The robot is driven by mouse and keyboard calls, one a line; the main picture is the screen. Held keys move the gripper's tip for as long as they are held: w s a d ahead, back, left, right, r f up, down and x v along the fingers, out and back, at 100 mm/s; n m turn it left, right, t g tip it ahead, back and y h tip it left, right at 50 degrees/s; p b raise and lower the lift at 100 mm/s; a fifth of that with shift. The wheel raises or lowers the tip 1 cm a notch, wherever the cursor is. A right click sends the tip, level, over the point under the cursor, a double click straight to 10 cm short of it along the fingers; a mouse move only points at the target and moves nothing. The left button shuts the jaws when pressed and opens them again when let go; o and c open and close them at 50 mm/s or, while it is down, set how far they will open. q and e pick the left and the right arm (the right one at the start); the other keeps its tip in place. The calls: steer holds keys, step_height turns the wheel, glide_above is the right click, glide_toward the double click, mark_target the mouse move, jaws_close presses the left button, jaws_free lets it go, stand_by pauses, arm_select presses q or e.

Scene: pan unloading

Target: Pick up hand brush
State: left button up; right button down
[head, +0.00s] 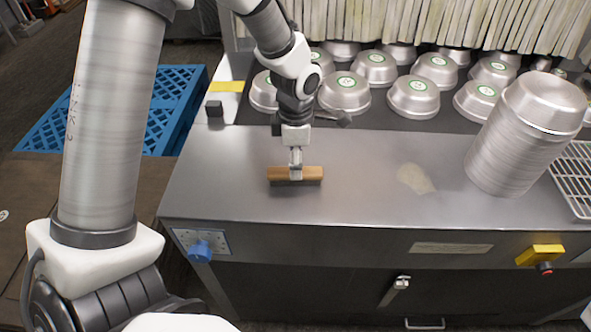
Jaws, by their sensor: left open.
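The hand brush (310,173) is a short wooden block with a darker underside. It lies crosswise on the steel tabletop (370,195), left of the middle of the counter. My left gripper (296,171) points down right over the middle of the brush. It is open, and its fingers overlap the brush in this view. Whether they touch the wood cannot be told. My right gripper is not in view.
Several upturned metal pans (345,93) with green labels stand on a dark surface behind. A tall stack of pans (515,150) stands at right beside a wire rack (575,175). A blue pallet (175,95) lies at left.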

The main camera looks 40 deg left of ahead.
arm_select(q)
step_height(320, 180, down, 4)
steer(key=shift+a+f+p, duration=0.1)
steer(key=shift+p, duration=0.25)
steer(key=shift+w+f, duration=0.1)
steer(key=shift+w, duration=0.05)
steer(key=c, duration=0.5)
steer(key=shift+s, duration=0.2)
jaws_close()
steer(key=shift+r, duration=0.25)
